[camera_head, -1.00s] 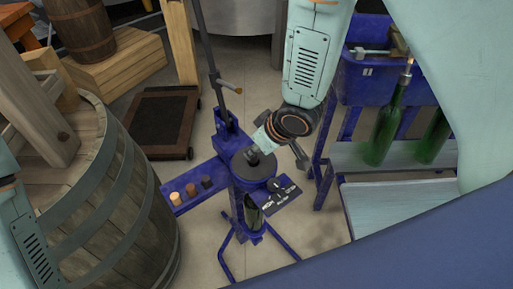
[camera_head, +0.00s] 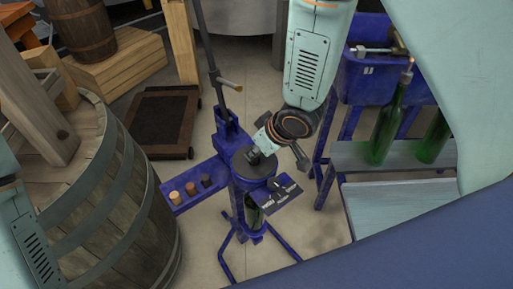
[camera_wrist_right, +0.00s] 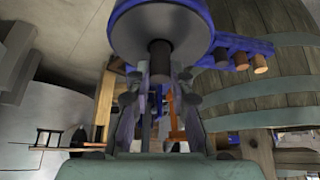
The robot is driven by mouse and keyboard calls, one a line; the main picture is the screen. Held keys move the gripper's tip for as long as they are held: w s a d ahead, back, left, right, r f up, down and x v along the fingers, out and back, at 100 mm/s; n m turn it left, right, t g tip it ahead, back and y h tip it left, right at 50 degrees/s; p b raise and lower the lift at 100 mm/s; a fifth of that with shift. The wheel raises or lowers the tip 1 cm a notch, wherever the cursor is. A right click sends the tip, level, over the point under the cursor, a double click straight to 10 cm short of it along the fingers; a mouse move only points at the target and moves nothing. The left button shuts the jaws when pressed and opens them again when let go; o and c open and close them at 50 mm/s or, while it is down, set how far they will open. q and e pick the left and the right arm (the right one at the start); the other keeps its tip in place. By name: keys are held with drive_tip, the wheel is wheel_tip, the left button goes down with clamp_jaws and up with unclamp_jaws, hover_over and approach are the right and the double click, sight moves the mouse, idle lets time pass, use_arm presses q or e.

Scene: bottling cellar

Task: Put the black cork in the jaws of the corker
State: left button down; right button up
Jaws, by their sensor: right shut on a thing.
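The blue corker (camera_head: 246,200) stands upright in the middle of the head view, with a round grey top (camera_head: 240,168). My right gripper (camera_head: 256,156) comes from the upper right, its fingertips at this grey top. In the right wrist view my fingers (camera_wrist_right: 160,78) are shut on a dark cork (camera_wrist_right: 160,55), which looks like the black one. Its far end overlaps the grey disc (camera_wrist_right: 190,35) of the corker; I cannot tell whether it sits inside the jaws. A green bottle (camera_head: 252,215) is in the corker below. My left gripper is out of view.
The corker's side shelf (camera_head: 222,168) holds a light cork (camera_head: 174,197), a brown cork (camera_head: 190,188) and a dark one (camera_head: 206,180). A barrel (camera_head: 110,200) stands left. Green bottles (camera_head: 386,130) stand on a rack at right. The corker's lever (camera_head: 208,45) rises behind.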

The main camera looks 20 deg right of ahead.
drive_tip(key=shift+f+b, duration=0.4)
drive_tip(key=shift+f, duration=0.25)
drive_tip(key=o, duration=0.8)
drive_tip(key=shift+c, duration=0.2)
drive_tip(key=shift+r, duration=0.1)
drive_tip(key=v, duration=1.2)
